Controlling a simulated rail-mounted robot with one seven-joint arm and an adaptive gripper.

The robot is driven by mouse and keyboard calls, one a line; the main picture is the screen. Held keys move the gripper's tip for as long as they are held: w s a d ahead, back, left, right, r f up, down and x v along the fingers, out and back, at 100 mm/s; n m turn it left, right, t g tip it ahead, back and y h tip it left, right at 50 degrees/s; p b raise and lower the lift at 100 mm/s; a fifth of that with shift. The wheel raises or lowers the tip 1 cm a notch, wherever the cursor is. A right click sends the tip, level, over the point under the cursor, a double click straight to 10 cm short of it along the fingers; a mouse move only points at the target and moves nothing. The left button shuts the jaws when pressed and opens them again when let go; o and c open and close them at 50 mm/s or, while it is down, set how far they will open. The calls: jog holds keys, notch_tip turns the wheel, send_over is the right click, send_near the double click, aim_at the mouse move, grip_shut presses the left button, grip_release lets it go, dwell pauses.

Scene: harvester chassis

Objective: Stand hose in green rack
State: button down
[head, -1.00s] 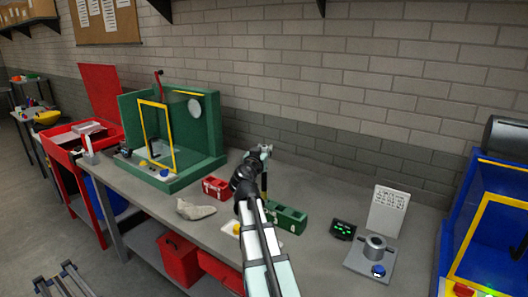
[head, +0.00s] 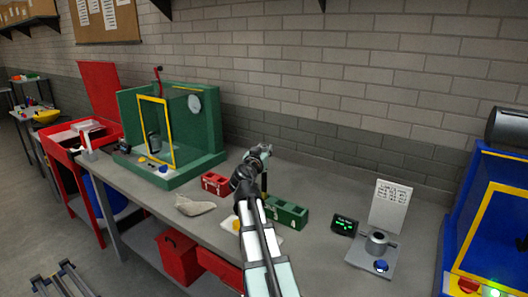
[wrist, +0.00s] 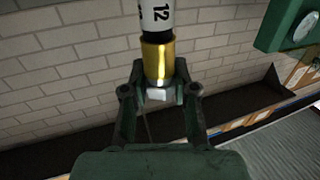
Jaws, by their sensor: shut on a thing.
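In the wrist view my gripper (wrist: 158,88) is shut on the brass end of a hose (wrist: 157,55). Above the brass, the hose has a white part marked "12", which runs out of the top of that view. In the head view my gripper (head: 262,151) is over the bench, just behind the green rack. A thin dark upright shape below it may be part of the hose; my arm partly hides it. The green rack (head: 291,212) stands on the bench, slightly right of my gripper. I cannot tell whether the hose touches the rack.
A small red rack (head: 215,183) stands to the left, with a pale cloth-like thing (head: 194,206) in front. A green cabinet (head: 206,133) with a yellow-framed door is farther left. A small display (head: 344,225) and a grey fixture (head: 375,246) stand to the right. The brick wall is behind.

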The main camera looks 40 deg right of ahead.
jog(key=shift+f+b, duration=1.5)
jog(key=shift+b, duration=0.3)
jog(key=c, duration=0.8)
grip_release()
jog(key=shift+a, duration=0.1)
jog(key=v, duration=1.2)
jog(key=shift+r, duration=0.1)
